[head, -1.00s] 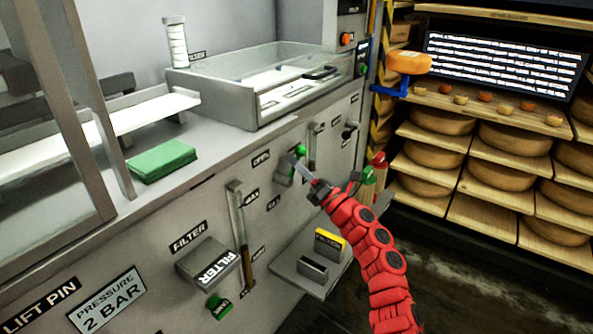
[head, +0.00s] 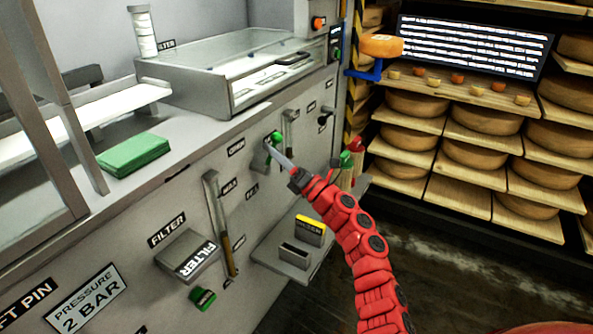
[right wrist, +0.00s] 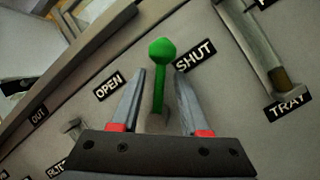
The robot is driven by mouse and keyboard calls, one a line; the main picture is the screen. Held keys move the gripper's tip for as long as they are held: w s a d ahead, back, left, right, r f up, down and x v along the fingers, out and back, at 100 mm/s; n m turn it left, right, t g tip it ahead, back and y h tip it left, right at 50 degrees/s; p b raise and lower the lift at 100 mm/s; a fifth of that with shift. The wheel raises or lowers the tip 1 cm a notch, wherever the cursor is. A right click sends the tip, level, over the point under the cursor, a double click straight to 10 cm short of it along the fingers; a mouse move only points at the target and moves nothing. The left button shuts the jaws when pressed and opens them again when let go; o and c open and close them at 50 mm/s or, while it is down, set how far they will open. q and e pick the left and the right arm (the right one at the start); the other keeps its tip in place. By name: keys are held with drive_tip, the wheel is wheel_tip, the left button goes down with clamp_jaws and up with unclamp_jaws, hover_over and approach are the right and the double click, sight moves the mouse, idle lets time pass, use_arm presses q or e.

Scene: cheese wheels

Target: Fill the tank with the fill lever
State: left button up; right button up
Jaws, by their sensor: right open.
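A lever with a green knob and green stem (right wrist: 160,75) stands out from the sloping grey panel, between the labels OPEN (right wrist: 109,86) and SHUT (right wrist: 195,54). In the head view its green knob (head: 276,137) shows just beyond my right gripper (head: 279,157). My right gripper (right wrist: 160,78) is open, with one finger on each side of the stem. The knob sticks out past the fingertips, and I see gaps between stem and fingers. A glass-lidded tank (head: 185,85) stands on the counter above. My left gripper is out of view.
A vertical gauge tube (head: 219,225) and a FILTER box (head: 187,255) are on the panel left of the lever. A small shelf (head: 268,262) juts out below. Bottles (head: 345,172) stand right of the gripper. Cheese racks (head: 470,150) fill the right side.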

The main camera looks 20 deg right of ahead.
drive_tip(key=v, duration=1.6)
drive_tip(key=shift+s+p, duration=0.2)
drive_tip(key=shift+p, duration=0.25)
drive_tip(key=shift+d+f, duration=0.1)
drive_tip(key=shift+d, duration=0.05)
